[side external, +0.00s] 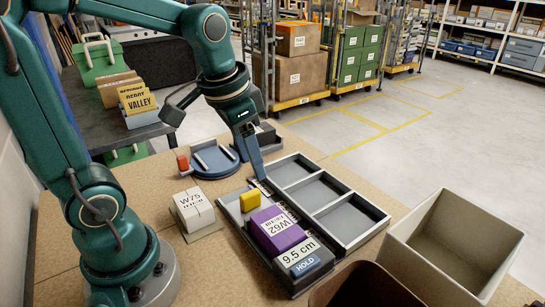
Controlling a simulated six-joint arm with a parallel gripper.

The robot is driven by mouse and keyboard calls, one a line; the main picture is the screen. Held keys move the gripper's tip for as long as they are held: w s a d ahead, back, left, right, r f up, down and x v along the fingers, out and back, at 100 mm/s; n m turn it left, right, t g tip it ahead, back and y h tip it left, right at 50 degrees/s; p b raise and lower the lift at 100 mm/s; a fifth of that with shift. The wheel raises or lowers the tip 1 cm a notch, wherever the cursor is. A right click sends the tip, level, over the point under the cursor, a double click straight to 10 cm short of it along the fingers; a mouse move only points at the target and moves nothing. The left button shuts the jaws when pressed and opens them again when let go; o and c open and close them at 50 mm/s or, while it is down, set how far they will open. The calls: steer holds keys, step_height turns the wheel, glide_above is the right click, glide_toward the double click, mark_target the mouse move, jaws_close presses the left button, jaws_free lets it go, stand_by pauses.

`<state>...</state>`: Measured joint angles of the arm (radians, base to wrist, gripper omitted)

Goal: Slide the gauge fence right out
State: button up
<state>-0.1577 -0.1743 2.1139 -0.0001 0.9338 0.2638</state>
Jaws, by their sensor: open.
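The gauge (241,226) is a long, dark, low tray on the tan bench, with a marked scale along its right edge. A yellow block (250,201) sits at its far end and looks like the grip of the gauge fence; the fence itself is hard to make out. A purple box (277,231) marked W62 lies in the gauge, close to the yellow block. A 9.5 cm label (299,252) and a blue HOLD pad (305,266) are at the near end. My gripper (259,176) is open, pointing down just beyond the yellow block, apart from it. One finger is mostly hidden.
A three-part grey tray (348,214) stands close along the gauge's right side. A white box (194,209) marked W75 is at left. A round blue-grey stand (212,159) with a red piece (183,163) is behind. An empty beige bin (452,243) and a brown bin (366,286) are in front.

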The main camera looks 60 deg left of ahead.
mark_target(250, 192)
steer(key=a+f+g, duration=0.1)
steer(key=f, duration=0.1)
steer(key=w+a+f+g, duration=0.1)
steer(key=f, duration=0.1)
steer(key=w+a+f+n, duration=0.1)
steer(key=a+f, duration=0.1)
steer(key=shift+f+g, duration=0.25)
steer(key=shift+g, duration=0.15)
steer(key=shift+s+f, duration=0.15)
steer(key=shift+f, duration=2.55)
steer(key=shift+c, duration=0.3)
jaws_close()
steer(key=shift+a, duration=0.1)
